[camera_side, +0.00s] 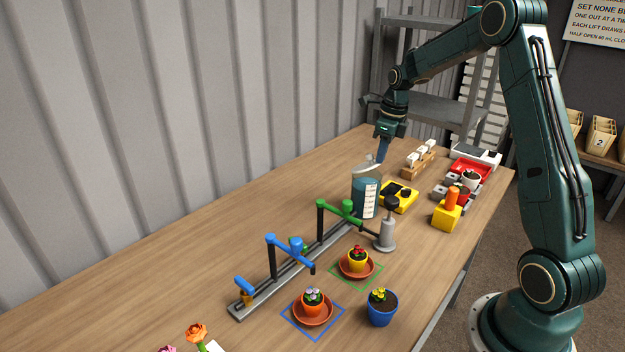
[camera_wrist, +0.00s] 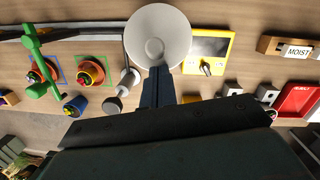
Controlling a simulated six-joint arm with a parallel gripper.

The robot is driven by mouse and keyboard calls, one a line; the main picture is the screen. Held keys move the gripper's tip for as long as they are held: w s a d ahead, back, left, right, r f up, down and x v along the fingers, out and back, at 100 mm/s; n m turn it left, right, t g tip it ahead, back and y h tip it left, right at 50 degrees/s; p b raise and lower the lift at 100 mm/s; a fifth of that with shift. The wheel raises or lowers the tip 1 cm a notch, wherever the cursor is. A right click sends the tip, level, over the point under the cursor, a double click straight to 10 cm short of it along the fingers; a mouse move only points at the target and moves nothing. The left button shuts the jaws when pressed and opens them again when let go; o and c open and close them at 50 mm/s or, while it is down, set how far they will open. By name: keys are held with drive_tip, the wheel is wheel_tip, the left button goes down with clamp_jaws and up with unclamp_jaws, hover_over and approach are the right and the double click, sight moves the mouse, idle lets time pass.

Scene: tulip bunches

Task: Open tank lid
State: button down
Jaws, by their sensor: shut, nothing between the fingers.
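The tank (camera_side: 366,198) is a clear cylinder with blue liquid and a white scale label. It stands on the table behind the green valve. Its pale round lid (camera_side: 364,170) is at the tank's top; I cannot tell whether it sits flat or is tilted. In the wrist view the lid (camera_wrist: 158,28) is a whitish disc with a small central knob. My gripper (camera_side: 381,161) points down at the lid's right side, fingers shut and empty. In the wrist view the fingertips (camera_wrist: 159,72) overlap the lid's near edge; contact is unclear. The tank body is hidden there.
A rail with green (camera_side: 340,207) and blue (camera_side: 289,250) spouts stands in front of the tank. A grey post (camera_side: 386,237) and yellow meter (camera_side: 401,200) are close by. Potted flowers (camera_side: 381,308) stand nearer. The table's left is clear.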

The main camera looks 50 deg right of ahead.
drive_tip(key=shift+s+f+t, duration=0.6)
drive_tip(key=shift+f+t, duration=0.25)
drive_tip(key=shift+t, duration=0.2)
drive_tip(key=shift+s+f+t, duration=0.6)
drive_tip(key=shift+f+t, duration=0.2)
drive_tip(key=shift+t, duration=0.25)
drive_tip(key=s+d+r, duration=0.1)
drive_tip(key=s+r, duration=0.7)
drive_tip(key=shift+d, duration=0.25)
drive_tip(key=shift+s, duration=0.1)
